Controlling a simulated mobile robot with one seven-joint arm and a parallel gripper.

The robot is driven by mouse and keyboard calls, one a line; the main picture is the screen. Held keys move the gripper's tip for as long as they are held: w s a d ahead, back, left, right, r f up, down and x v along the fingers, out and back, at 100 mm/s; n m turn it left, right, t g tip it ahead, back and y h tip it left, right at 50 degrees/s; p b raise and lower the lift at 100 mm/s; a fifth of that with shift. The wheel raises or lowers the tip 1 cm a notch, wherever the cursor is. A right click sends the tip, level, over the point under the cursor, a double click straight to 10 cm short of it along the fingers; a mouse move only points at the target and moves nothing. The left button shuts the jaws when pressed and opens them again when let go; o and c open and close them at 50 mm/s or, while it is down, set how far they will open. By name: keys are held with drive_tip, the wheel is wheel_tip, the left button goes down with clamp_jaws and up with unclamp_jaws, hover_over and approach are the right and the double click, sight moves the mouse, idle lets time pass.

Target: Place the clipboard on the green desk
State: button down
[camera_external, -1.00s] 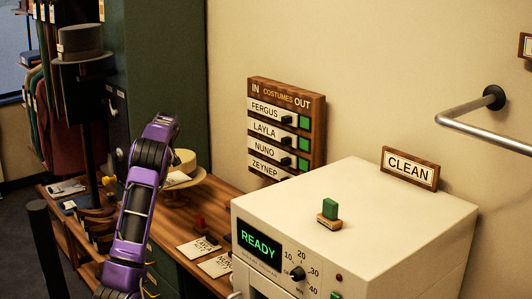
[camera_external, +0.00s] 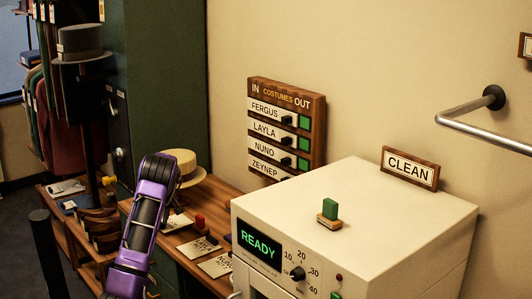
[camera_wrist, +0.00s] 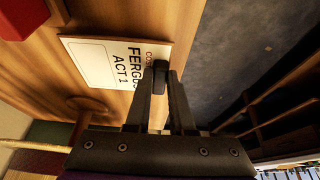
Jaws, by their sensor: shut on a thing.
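A white card (camera_wrist: 112,62) printed "FERGUS ACT 1" shows in the wrist view, with a dark clip-like piece (camera_wrist: 160,78) at its edge. My gripper (camera_wrist: 160,90) is shut on that dark piece. In the external view the card (camera_external: 176,223) is low over the brown wooden table; whether it touches the wood I cannot tell. My purple arm hides most of my gripper there. I see no desk that is plainly green; the table top (camera_external: 222,198) is brown wood.
Beside the card are a red block (camera_external: 199,220) and the LAYLA (camera_external: 197,248) and NUNO (camera_external: 216,266) cards. A straw hat (camera_external: 186,168) stands behind. The white READY machine (camera_external: 400,225) is at right, a dark green cabinet (camera_external: 165,80) behind, dark floor (camera_wrist: 245,50) beyond the table edge.

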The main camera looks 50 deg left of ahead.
drive_tip(key=shift+f, duration=0.5)
drive_tip(key=shift+f, duration=0.1)
drive_tip(key=c, duration=0.8)
unclamp_jaws()
drive_tip(key=shift+d+r, duration=0.1)
drive_tip(key=shift+r, duration=0.4)
drive_tip(key=p+v, duration=0.1)
drive_tip(key=v, duration=1)
drive_tip(key=shift+d, duration=0.15)
